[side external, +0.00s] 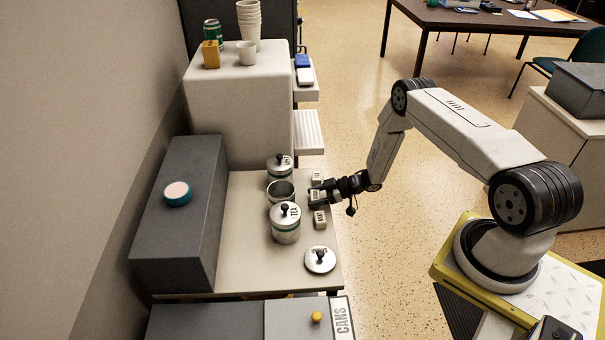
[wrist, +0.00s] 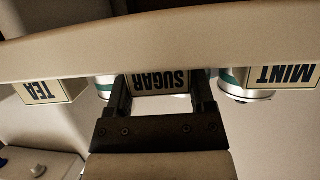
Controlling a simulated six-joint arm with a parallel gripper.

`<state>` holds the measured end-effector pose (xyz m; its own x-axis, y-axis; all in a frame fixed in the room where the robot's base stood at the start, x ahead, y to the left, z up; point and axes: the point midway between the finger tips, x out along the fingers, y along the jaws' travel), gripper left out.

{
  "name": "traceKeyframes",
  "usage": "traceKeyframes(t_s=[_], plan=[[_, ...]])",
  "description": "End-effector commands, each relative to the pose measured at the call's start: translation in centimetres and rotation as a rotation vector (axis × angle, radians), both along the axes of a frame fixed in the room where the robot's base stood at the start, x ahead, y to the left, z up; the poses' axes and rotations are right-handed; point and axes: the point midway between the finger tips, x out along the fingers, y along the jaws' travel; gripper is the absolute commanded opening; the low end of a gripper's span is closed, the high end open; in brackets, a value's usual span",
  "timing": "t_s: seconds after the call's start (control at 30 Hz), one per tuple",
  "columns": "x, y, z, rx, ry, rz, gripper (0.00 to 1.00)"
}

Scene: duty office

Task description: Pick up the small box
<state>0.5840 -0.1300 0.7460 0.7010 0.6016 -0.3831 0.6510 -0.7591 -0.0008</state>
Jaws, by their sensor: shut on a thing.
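Small white boxes stand in a row near the counter's right edge in the side view. My gripper (side external: 325,194) reaches in from the right and is shut on the middle one, the sugar box (side external: 313,196). In the wrist view, which looks upside down, my gripper (wrist: 162,98) has one finger on each side of the sugar box (wrist: 160,80). I cannot tell whether the box is lifted off the counter. The tea box (wrist: 42,91) and the mint box (wrist: 282,75) stand apart on either side. Part of the sugar box is hidden by the counter edge.
An open canister (side external: 280,188) stands left of the gripper, between a lidded tea canister (side external: 286,228) and another lidded canister (side external: 279,168). A loose lid (side external: 320,261) lies at the counter's front. A raised grey block (side external: 180,220) flanks the counter (side external: 245,270).

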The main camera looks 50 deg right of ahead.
Motion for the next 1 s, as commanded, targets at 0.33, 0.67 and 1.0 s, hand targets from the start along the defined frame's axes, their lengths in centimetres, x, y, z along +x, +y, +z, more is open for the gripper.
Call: traceKeyframes(t_s=[0.33,0.67,1.0], plan=[[-0.2,0.0,3.0,-0.001,-0.001,-0.001,0.14],[-3.0,0.6,6.4,0.0,0.0,-0.001,0.14],[-7.3,1.6,9.7,0.002,0.0,-0.002,0.14]])
